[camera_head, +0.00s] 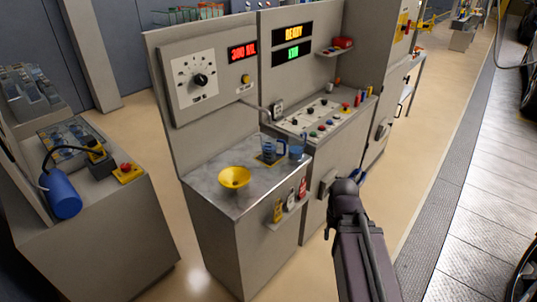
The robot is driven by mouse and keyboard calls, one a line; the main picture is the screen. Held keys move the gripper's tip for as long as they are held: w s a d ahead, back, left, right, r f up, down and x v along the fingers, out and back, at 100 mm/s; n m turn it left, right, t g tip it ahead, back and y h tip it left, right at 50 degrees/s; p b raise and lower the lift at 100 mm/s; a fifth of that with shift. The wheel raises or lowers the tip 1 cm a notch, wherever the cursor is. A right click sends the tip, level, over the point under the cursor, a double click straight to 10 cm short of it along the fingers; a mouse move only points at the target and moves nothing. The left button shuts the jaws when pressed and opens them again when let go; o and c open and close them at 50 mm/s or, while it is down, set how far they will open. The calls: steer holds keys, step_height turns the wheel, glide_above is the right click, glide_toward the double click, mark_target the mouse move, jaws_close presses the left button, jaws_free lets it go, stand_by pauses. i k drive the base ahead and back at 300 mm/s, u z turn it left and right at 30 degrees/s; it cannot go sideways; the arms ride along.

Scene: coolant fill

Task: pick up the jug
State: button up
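A clear, blue-tinted jug (270,151) stands upright on a small dark mat with yellow edging (258,159), on the grey counter (236,202). A second small blue container (297,149) stands just to its right; the two look close, and I cannot tell whether they touch. My arm reaches up from the bottom right. My gripper (360,178) is mostly hidden behind my wrist, with only a small bluish part showing. It appears to the right of the counter, clear of the jug. I cannot see whether its fingers are open or shut.
A yellow funnel (235,177) sits on the counter left of the jug. A panel with a dial (200,80) stands behind, and a sloped button console (320,117) to the right. A left bench holds a blue cylinder (62,195).

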mark_target(270, 140)
steer(key=k, duration=1.1)
steer(key=z, duration=0.65)
steer(key=i, duration=1.05)
steer(key=z, duration=0.55)
steer(key=i, duration=0.75)
steer(key=u, duration=0.7)
steer(key=i, duration=0.8)
steer(key=u, duration=0.55)
